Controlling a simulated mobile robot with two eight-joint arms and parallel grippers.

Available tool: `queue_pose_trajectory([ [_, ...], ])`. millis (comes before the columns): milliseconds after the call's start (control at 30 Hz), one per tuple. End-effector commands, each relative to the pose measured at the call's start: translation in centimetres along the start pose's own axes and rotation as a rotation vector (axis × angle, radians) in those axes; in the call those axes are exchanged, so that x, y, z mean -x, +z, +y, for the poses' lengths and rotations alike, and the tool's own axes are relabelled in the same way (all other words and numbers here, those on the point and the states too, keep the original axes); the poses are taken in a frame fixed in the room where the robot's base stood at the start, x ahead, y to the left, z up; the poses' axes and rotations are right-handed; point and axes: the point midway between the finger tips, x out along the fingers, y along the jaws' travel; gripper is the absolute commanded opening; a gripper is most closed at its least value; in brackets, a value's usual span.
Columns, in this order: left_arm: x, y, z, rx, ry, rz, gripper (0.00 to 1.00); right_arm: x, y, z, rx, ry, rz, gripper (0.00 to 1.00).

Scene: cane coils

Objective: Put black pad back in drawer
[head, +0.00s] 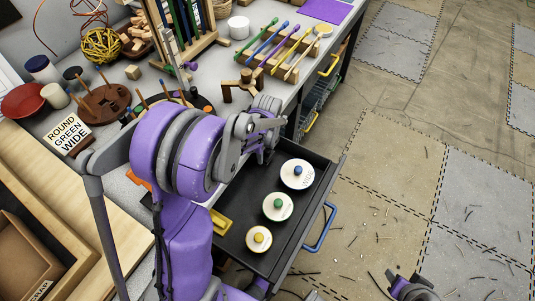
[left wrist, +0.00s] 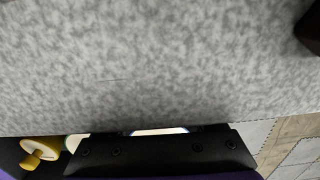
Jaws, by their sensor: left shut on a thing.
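My left gripper (head: 267,152) is over the back part of the open drawer, close to the worktop's edge. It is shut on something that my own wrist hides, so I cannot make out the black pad. The black drawer (head: 235,250) holds three round white pads: one with a blue knob (head: 297,174), one with a green knob (head: 278,206) and one with a yellow knob (head: 259,239). The yellow-knob pad (left wrist: 38,151) also shows in the left wrist view. My right gripper (head: 411,289) is at the lower right over the floor; its jaws are unclear.
The drawer has a blue handle (head: 320,228). The grey speckled worktop (left wrist: 150,60) fills most of the left wrist view. A wooden rack of coloured sticks (head: 280,52) and a wooden peg piece (head: 240,86) stand behind my arm.

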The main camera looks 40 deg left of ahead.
Motion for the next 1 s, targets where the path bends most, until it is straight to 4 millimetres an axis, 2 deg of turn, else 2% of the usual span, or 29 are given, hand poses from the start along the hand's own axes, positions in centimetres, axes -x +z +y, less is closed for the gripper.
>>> queue_pose_trajectory([
  [33, -1.4, -1.3, 0.5, 0.002, -0.005, 0.027, 0.08, -0.4, 0.2, 0.0, 0.0, 0.0, -0.002, 0.47],
  [367, -2.3, -1.2, 0.5, 0.003, -0.004, 0.025, 0.08, -1.1, 0.6, 0.0, 0.0, 0.0, -0.004, 0.47],
  [400, -2.2, -1.1, 0.5, 0.003, -0.004, 0.025, 0.72, -1.1, 0.6, 0.0, 0.0, 0.0, -0.004, 0.47],
  [533, -1.9, -1.1, 0.5, 0.002, -0.004, 0.023, 0.95, -0.9, 0.5, 0.0, 0.0, 0.0, -0.004, 0.47],
  [567, -1.9, -1.0, 0.5, 0.002, -0.004, 0.023, 0.98, -0.9, 0.5, 0.0, 0.0, 0.0, -0.003, 0.47],
  [867, -1.6, -0.9, 0.5, 0.002, -0.004, 0.021, 0.98, -0.7, 0.4, 0.0, 0.0, 0.0, -0.003, 0.47],
  [1000, -0.4, -0.9, 0.5, 0.002, -0.004, 0.021, 0.98, 0.1, -0.1, 0.0, 0.0, 0.0, 0.0, 0.47],
])
